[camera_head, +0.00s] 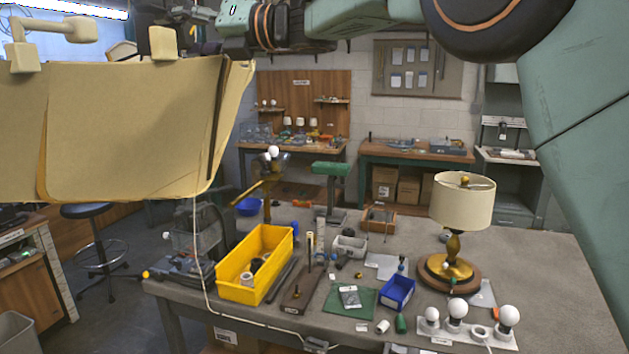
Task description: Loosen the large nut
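No large nut can be made out clearly; small dark parts (358,275) lie mid-table, too small to identify. A lamp (453,245) with a cream shade (463,202) and brass stem stands upright on a round wooden base at the table's right. A large tan shade-like object (125,128) fills the upper left, close to the camera, with a white cord hanging below it. My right arm crosses the top to what looks like its dark gripper (165,30), above the tan object's edge; its fingers are unclear, and contact cannot be told. My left gripper is not in view.
The grey table (553,260) holds a yellow bin (256,291), a blue bin (398,293), a green mat (338,308) and several bulbs (509,316) on a white holder. A green-topped stand (331,170) rises at the back. The table's right side is mostly clear.

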